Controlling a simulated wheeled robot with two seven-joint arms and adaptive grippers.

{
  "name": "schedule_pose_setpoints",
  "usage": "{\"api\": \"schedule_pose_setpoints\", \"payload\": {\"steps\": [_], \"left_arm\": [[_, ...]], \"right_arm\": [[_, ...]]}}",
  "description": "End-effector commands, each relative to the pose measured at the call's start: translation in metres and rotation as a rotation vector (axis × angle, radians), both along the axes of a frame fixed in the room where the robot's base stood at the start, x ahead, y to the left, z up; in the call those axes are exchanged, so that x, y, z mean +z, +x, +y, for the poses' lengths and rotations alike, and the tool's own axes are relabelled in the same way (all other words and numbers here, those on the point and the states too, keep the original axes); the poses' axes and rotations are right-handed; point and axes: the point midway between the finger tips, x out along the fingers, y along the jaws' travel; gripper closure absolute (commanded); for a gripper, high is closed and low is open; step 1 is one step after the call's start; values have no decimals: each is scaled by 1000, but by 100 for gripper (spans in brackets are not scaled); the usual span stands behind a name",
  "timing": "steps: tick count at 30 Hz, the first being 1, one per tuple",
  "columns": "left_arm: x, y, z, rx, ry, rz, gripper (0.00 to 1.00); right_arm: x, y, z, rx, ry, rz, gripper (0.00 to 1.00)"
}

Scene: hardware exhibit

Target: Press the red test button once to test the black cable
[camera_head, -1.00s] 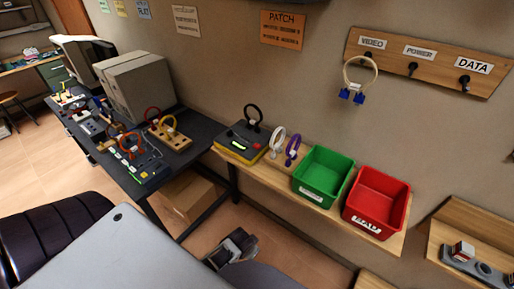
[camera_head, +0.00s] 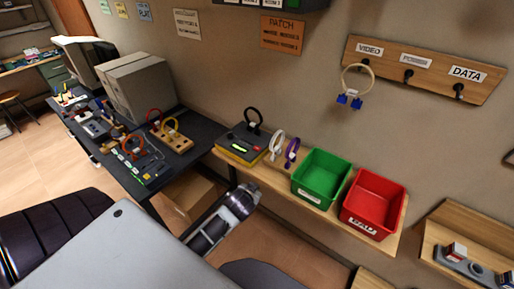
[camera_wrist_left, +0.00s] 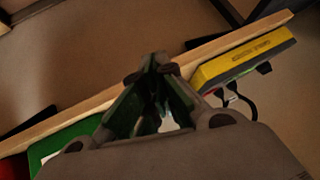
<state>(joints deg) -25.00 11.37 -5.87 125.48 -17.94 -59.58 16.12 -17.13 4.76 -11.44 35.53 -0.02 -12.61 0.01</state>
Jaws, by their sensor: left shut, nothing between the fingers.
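The tester (camera_head: 241,148) is a yellow and dark grey box at the left end of the wooden shelf, with a lit green display. The black cable (camera_head: 253,117) stands as a loop at the tester's back. My left gripper (camera_head: 250,192) is in front of and below the shelf edge, apart from the tester. Its fingers (camera_wrist_left: 156,66) are shut and empty. My right gripper is out of view.
White (camera_head: 277,145) and purple (camera_head: 292,151) cable loops stand right of the tester. A green bin (camera_head: 321,179) and a red bin (camera_head: 373,203) follow. A dark bench (camera_head: 190,145) with cables is at left. A cream cable (camera_head: 346,82) hangs under VIDEO.

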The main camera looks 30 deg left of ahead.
Motion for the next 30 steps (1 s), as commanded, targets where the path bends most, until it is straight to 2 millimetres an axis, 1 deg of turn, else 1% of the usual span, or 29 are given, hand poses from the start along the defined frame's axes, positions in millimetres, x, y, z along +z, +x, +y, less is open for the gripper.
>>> {"api": "schedule_pose_setpoints", "payload": {"steps": [1, 5, 9, 15, 21, 27, 30], "left_arm": [[14, 8, 4, 7, 11, -41, 100], [43, 26, 15, 22, 40, -145, 100], [77, 46, 24, 28, 70, -266, 100], [126, 73, 33, 13, 114, -446, 100], [175, 97, 36, -39, 157, -627, 100], [216, 116, 30, -119, 192, -780, 100], [232, 123, 25, -170, 207, -844, 100]], "right_arm": [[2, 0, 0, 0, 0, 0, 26], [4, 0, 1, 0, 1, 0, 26], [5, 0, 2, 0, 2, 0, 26], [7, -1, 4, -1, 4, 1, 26], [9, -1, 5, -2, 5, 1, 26], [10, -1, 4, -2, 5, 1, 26], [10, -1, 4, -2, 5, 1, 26]]}}
